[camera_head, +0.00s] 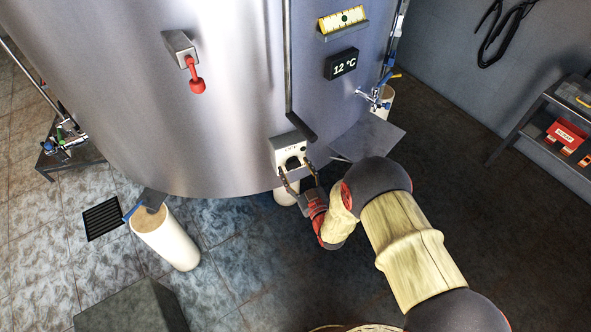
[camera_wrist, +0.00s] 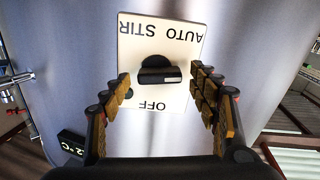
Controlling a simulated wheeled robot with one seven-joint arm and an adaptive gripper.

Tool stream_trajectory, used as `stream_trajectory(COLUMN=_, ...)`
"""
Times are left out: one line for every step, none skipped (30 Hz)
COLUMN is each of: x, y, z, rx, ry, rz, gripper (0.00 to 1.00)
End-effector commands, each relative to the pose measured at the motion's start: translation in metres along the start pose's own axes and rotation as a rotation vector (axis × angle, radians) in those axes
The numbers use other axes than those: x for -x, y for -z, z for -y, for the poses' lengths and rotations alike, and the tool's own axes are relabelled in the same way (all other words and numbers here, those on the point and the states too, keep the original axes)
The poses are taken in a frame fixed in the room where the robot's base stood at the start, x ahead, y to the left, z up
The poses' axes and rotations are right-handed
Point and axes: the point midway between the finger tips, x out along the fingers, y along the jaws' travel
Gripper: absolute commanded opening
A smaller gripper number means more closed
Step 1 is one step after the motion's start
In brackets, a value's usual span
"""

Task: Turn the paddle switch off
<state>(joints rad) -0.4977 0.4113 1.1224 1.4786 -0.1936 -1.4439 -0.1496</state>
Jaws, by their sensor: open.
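The paddle switch has a white plate (camera_head: 286,146) low on the tank's front. In the wrist view the plate (camera_wrist: 160,30) appears upside down, with STIR and AUTO along its top and OFF near its bottom. A black paddle (camera_wrist: 160,76) sticks out from its middle and lies level across that picture, with a pale mark at its right end. I cannot tell which label it points at. My gripper (camera_head: 298,182) is open just in front of the plate. In the wrist view its fingers (camera_wrist: 161,82) stand on either side of the paddle, apart from it.
The steel tank (camera_head: 215,110) curves close behind the switch. A dark bar (camera_head: 290,70) hangs just above the plate. A 12 °C display (camera_head: 341,64) and a tap (camera_head: 373,97) are to the right. A red-handled lever (camera_head: 194,76) is to the left. A shelf (camera_head: 545,115) stands far right.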

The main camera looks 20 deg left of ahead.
Motion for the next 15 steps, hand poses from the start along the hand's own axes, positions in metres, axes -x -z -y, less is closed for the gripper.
stream_trajectory(x=0.0000, y=0.0001, z=0.0000, rx=0.000, ry=0.000, rz=0.000, gripper=0.61)
stream_trajectory(x=0.0001, y=0.0001, z=0.0000, rx=0.000, ry=0.000, rz=0.000, gripper=0.61)
stream_trajectory(x=0.0001, y=0.0001, z=0.0000, rx=0.000, ry=0.000, rz=0.000, gripper=0.61)
stream_trajectory(x=0.0001, y=0.0001, z=0.0000, rx=0.000, ry=0.000, rz=0.000, gripper=0.60)
stream_trajectory(x=0.0002, y=0.0002, z=0.0000, rx=0.000, ry=0.000, rz=0.000, gripper=0.58)
stream_trajectory(x=0.0002, y=0.0002, z=0.0000, rx=0.000, ry=0.000, rz=0.000, gripper=0.56)
stream_trajectory(x=0.0002, y=0.0002, z=0.0000, rx=0.000, ry=0.000, rz=0.000, gripper=0.54)
stream_trajectory(x=0.0002, y=0.0002, z=0.0000, rx=0.000, ry=0.000, rz=0.000, gripper=0.53)
stream_trajectory(x=0.0002, y=0.0002, z=0.0000, rx=0.000, ry=0.000, rz=0.000, gripper=0.50)
stream_trajectory(x=0.0002, y=0.0002, z=0.0000, rx=0.000, ry=0.000, rz=0.000, gripper=0.49)
stream_trajectory(x=0.0003, y=0.0002, z=0.0000, rx=0.000, ry=0.000, rz=0.000, gripper=0.47)
stream_trajectory(x=0.0003, y=0.0002, z=0.0000, rx=0.000, ry=0.000, rz=0.000, gripper=0.45)
stream_trajectory(x=0.0003, y=0.0002, z=-0.0001, rx=0.000, ry=0.000, rz=0.000, gripper=0.43)
stream_trajectory(x=0.0003, y=0.0002, z=-0.0001, rx=0.000, ry=0.000, rz=0.000, gripper=0.41)
stream_trajectory(x=0.0003, y=0.0002, z=0.0000, rx=0.000, ry=0.000, rz=0.000, gripper=0.39)
